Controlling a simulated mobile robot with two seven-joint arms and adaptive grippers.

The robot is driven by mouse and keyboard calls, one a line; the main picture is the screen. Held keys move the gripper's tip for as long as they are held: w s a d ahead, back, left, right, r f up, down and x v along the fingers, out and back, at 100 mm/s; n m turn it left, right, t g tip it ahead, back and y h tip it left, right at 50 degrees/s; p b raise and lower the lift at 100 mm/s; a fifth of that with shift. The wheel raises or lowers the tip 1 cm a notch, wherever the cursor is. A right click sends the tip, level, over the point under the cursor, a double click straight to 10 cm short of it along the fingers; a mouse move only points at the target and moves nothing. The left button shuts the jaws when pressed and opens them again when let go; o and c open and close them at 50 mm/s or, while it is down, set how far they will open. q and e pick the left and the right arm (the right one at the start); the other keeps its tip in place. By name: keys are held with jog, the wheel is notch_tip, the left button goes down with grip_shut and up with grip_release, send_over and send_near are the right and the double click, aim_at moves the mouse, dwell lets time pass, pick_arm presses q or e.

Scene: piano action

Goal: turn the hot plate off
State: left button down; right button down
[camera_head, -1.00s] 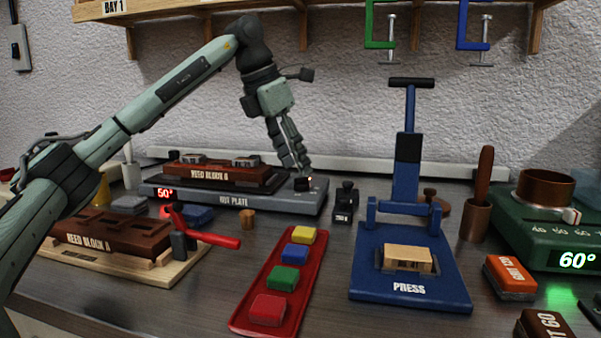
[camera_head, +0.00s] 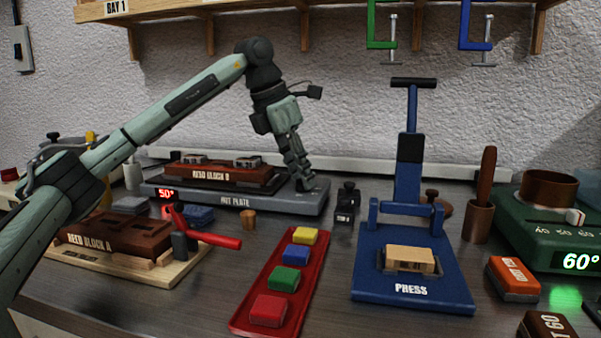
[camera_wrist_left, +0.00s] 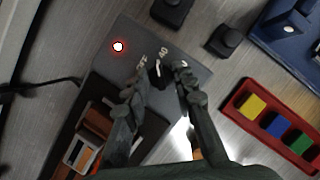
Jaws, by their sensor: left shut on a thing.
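The grey hot plate (camera_head: 285,207) stands at the back of the bench with reed block B (camera_head: 215,174) on it. Its red display (camera_head: 166,194) reads 50°. My left gripper (camera_head: 306,186) points down at the plate's right end, shut on the dark knob (camera_wrist_left: 160,76). In the left wrist view the fingers (camera_wrist_left: 161,72) stand either side of the knob, among labels OFF and 40 on the plate top (camera_wrist_left: 112,66). A red-ringed lamp (camera_wrist_left: 118,46) is lit there. The knob's exact setting is hard to tell. My right gripper is not in view.
A small black block (camera_head: 345,204) stands just right of the plate. The blue press (camera_head: 365,277) and a red tray (camera_head: 247,321) of coloured blocks are nearer. Reed block A (camera_head: 110,234) sits at front left. A shelf (camera_head: 200,8) overhangs the back.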

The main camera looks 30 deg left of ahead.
pick_arm(q)
jog(key=shift+d+n, duration=0.1)
jog(key=shift+n, duration=0.6)
jog(key=shift+r+n+t+y+p, duration=0.1)
jog(key=shift+n+t+y+p, duration=0.45)
jog(key=shift+n, duration=0.65)
jog(key=n+y+p, duration=0.1)
jog(key=n+y, duration=0.1)
jog(key=n, duration=0.2)
jog(key=shift+d, duration=0.15)
jog(key=shift+n+g, duration=0.25)
jog(key=shift+n, duration=0.25)
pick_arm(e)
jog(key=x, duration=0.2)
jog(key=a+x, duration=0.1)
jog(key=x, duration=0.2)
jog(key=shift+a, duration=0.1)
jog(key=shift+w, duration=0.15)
pick_arm(q)
jog(key=c, duration=1.3)
grip_release()
jog(key=shift+o, duration=0.2)
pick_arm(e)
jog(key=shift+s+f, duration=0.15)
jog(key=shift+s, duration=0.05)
